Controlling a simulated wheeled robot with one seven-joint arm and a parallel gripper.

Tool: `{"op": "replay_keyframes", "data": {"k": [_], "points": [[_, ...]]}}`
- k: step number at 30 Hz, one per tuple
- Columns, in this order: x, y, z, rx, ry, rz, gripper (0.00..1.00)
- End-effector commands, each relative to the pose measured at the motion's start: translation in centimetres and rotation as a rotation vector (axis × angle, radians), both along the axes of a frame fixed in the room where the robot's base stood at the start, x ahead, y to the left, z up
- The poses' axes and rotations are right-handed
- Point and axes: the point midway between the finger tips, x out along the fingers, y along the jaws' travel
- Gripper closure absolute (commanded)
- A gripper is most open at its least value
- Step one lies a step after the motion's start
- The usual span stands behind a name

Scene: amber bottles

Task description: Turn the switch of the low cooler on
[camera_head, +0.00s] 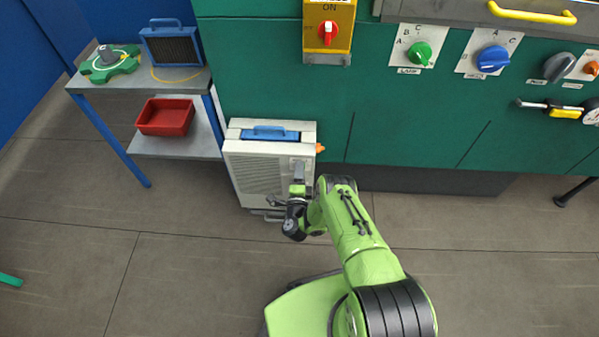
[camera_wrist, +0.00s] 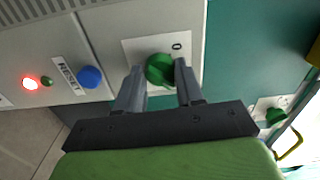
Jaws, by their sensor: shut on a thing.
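The low cooler (camera_head: 262,176) is a white cabinet with a grille and a blue-handled panel on top, standing on the floor against the green wall unit. Its front fills much of the wrist view (camera_wrist: 130,25). Its switch (camera_wrist: 160,69) is a green knob on a white plate with a "0" mark beside it. My gripper (camera_wrist: 159,78) is shut on the knob, one finger on each side.
On the cooler's front, a red lamp (camera_wrist: 30,83) is lit beside a dark green lamp (camera_wrist: 47,81) and a blue RESET button (camera_wrist: 90,77). The wall unit above carries knobs, including a green one (camera_head: 420,53) and a blue one (camera_head: 492,58). A grey shelf (camera_head: 178,147) with a red bin (camera_head: 166,117) stands left.

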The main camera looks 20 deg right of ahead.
Motion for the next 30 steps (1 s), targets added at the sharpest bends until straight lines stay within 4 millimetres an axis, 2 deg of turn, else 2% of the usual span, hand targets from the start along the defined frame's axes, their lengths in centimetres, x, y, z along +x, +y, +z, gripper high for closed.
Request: {"op": "replay_keyframes", "data": {"k": [20,21,26,30], "points": [[-0.07,-0.12,-0.07,0.062,-0.019,-0.002,0.93],[-0.07,-0.12,-0.08,0.062,-0.019,-0.002,0.61],[-0.05,-0.09,-0.07,0.061,-0.019,-0.001,0.38],[-0.03,-0.06,-0.05,0.061,-0.019,-0.001,0.38]]}}
